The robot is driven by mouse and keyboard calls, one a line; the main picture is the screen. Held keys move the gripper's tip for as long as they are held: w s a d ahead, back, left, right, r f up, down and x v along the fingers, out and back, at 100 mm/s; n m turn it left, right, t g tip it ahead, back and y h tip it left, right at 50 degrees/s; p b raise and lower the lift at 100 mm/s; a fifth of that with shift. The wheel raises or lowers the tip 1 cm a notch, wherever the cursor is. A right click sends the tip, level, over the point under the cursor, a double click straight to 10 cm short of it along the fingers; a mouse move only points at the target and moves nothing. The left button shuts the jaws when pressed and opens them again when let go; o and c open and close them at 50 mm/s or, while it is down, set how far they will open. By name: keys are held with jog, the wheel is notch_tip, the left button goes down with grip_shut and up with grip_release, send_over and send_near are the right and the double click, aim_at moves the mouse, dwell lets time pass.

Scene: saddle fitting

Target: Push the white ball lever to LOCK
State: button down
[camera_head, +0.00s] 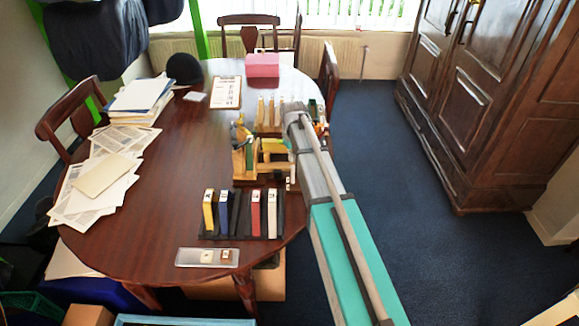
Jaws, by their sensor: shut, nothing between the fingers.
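A wooden fixture (243,161) with yellow and tan parts stands on the right half of the table, just left of my arm. I cannot make out the white ball lever or a LOCK mark; small parts there are blurred, and my arm covers the fixture's right side. My arm reaches in from the lower right, and its far end lies over the right side of the fixture. My gripper's fingers cannot be made out and seem hidden behind the arm.
A dark rack (245,222) holds several coloured blocks in front of the fixture. A clear tray (190,257) lies near the table's front edge. A pink box (262,65) and clipboard (226,92) lie behind. The table's (180,160) left-middle is bare; papers (82,208) cover its left edge.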

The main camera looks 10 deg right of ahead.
aim_at(293, 167)
jog(key=shift+f+b, duration=0.65)
jog(key=shift+f, duration=0.1)
dwell(0.4)
jog(key=shift+s+a, duration=0.25)
jog(key=shift+s, duration=0.9)
jog(key=shift+s+a, duration=0.2)
jog(key=shift+s, duration=0.9)
dwell(0.4)
jog(key=shift+w, duration=0.3)
jog(key=shift+w+d, duration=0.1)
jog(key=shift+w, duration=0.2)
jog(key=shift+r, duration=0.15)
dwell(0.4)
jog(key=shift+r+p, duration=3.4)
jog(key=shift+p, duration=0.1)
jog(key=shift+s, duration=0.1)
